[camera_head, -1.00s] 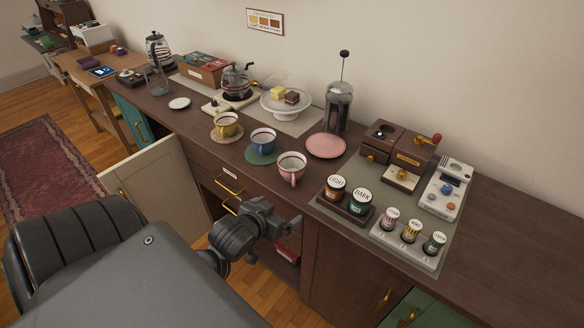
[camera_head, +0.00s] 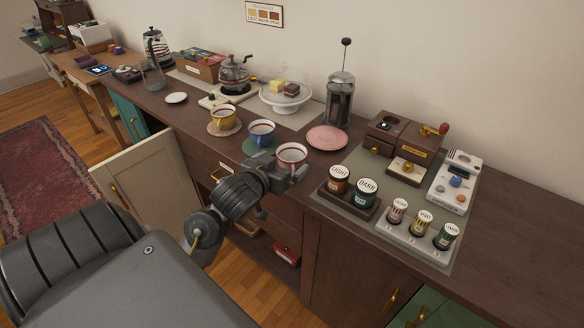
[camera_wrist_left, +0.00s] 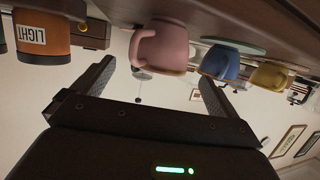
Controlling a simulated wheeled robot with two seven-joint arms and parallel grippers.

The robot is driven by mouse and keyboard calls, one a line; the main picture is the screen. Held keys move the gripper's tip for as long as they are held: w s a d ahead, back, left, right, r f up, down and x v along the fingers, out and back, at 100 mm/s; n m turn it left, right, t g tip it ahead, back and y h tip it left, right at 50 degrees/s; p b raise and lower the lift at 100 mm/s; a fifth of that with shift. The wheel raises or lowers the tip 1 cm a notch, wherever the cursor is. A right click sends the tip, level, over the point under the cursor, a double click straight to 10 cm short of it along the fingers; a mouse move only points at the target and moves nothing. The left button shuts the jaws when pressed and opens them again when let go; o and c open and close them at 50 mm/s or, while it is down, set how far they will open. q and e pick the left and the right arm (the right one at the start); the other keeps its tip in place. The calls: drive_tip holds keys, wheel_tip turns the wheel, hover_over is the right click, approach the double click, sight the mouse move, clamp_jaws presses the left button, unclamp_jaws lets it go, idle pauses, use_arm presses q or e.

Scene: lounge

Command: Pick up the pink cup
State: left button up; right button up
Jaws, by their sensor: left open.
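The pink cup (camera_head: 291,155) stands upright at the front edge of the dark wooden counter, to the right of the blue cup (camera_head: 262,131). My left gripper (camera_head: 297,176) is in front of the pink cup, near the counter's front edge, and hides its lower part. In the left wrist view, which looks upside down, the pink cup (camera_wrist_left: 162,45) lies beyond the two spread fingers of the gripper (camera_wrist_left: 155,85), with its handle to the left. Nothing is between the fingers. My right gripper is not in view.
A yellow cup (camera_head: 223,118) stands left of the blue cup. A pink plate (camera_head: 327,138) lies behind the pink cup. Jars labelled LIGHT (camera_head: 338,179) and DARK (camera_head: 366,192) stand to its right. An open cabinet door (camera_head: 150,188) sticks out below the counter.

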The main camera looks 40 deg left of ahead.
sight(298, 150)
use_arm(q)
drive_tip(key=shift+r+b+x, duration=0.15)
drive_tip(key=shift+b+x, duration=0.05)
drive_tip(key=shift+x, duration=1.15)
drive_tip(key=shift+r+b+x, duration=0.15)
drive_tip(key=shift+x, duration=1.15)
drive_tip(key=c, duration=1.2)
